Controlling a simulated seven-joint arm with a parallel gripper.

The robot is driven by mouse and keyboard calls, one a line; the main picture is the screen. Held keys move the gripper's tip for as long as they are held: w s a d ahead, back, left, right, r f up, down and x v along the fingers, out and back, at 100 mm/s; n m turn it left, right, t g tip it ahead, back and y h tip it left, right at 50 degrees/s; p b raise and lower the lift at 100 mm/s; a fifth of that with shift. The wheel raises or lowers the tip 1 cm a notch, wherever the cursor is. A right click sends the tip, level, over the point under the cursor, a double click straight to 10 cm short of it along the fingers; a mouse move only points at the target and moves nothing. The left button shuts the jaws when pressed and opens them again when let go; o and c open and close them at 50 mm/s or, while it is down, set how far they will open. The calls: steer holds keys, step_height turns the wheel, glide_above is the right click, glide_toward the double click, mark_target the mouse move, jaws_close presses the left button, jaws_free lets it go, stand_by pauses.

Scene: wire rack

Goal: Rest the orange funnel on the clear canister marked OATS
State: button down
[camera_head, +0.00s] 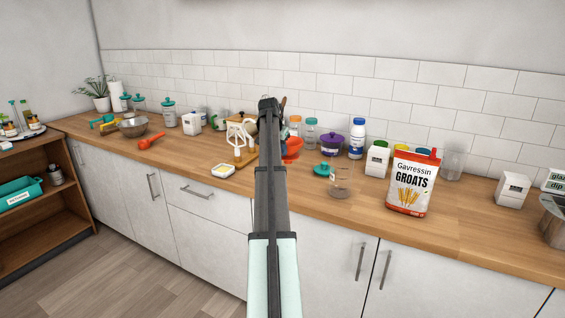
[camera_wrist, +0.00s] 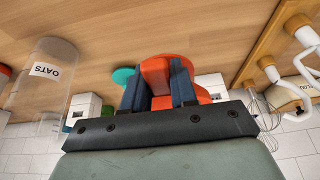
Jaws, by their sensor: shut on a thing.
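My gripper (camera_wrist: 158,82) is shut on the orange funnel (camera_wrist: 157,68), whose orange body shows between and beyond the two dark fingers. In the head view the funnel (camera_head: 293,147) shows just right of my arm, which hides part of it and the fingers. The clear canister (camera_wrist: 42,88) is at the left of the wrist view, apart from the funnel, with its OATS label upside down in that picture. A clear canister (camera_head: 340,184) near the counter's front edge in the head view appears to be the same one; its label cannot be read there.
A teal lid (camera_head: 321,169) lies beside the canister. A white mug rack (camera_head: 242,145) is left of my arm.

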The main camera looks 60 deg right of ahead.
steer(key=s+d+r+m, duration=0.2)
steer(key=s+d+r, duration=0.2)
steer(key=s+r, duration=0.8)
steer(key=s+a+r+m+g, duration=0.1)
steer(key=s+a+r+m, duration=0.1)
steer(key=s+a, duration=0.3)
steer(key=s+r, duration=0.1)
steer(key=s, duration=0.3)
steer(key=shift+s+g, duration=0.3)
steer(key=shift+f, duration=0.25)
steer(key=shift+f, duration=2.9)
steer(key=shift+f, duration=1.75)
